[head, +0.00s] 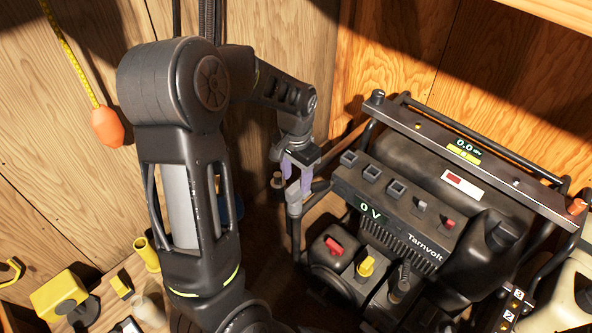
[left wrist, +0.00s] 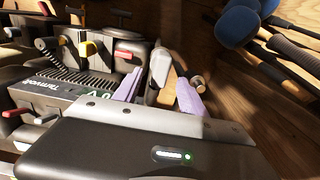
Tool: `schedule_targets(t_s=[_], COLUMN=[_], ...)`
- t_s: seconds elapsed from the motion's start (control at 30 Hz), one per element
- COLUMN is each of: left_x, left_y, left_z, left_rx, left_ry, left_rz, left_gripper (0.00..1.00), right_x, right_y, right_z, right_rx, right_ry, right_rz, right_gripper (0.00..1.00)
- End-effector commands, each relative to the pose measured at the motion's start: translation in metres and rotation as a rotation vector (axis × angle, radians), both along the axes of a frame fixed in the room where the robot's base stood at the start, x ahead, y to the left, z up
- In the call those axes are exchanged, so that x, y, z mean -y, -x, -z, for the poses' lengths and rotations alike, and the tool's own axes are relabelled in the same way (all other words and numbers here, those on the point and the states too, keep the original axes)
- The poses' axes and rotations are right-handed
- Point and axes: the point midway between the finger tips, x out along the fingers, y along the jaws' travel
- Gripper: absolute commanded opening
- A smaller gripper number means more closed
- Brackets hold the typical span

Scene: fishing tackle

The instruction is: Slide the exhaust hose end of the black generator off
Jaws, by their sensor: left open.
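The black generator (head: 400,215), marked Tarnvolt, stands in its tube frame against the wooden wall in the head view. Its panel also shows in the left wrist view (left wrist: 60,88), at the left. My left gripper (head: 296,185) is open beside the generator's left end, its purple fingers pointing down. In the left wrist view the open fingers (left wrist: 160,77) have a pale grey rounded part (left wrist: 161,66) and a tan piece between or just beyond them. I cannot tell for sure which part is the exhaust hose end, or whether the fingers touch it. My right gripper is not in view.
A red knob (head: 333,246) and a yellow knob (head: 366,266) sit on the generator's front. Blue-headed tools (left wrist: 238,25) lie right of the gripper in the wrist view. An orange float (head: 107,127) hangs on the wall. Yellow items (head: 59,294) lie at lower left.

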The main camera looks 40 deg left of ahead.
Motion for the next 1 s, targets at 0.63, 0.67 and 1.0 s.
schedule_targets(t_s=[0.63,0.67,1.0], left_x=[0.000,0.000,0.000], left_y=[0.000,0.000,0.000], left_z=[0.041,0.041,0.041], left_rx=[0.001,0.001,0.001], left_ry=[0.000,0.000,0.000], left_rz=[0.000,0.000,0.000], left_gripper=[0.48,0.46,0.18], right_x=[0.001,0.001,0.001], right_y=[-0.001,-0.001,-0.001], right_z=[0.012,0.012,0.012], right_rx=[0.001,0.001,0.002], right_ry=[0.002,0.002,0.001], right_rz=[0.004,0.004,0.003], right_gripper=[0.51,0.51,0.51])
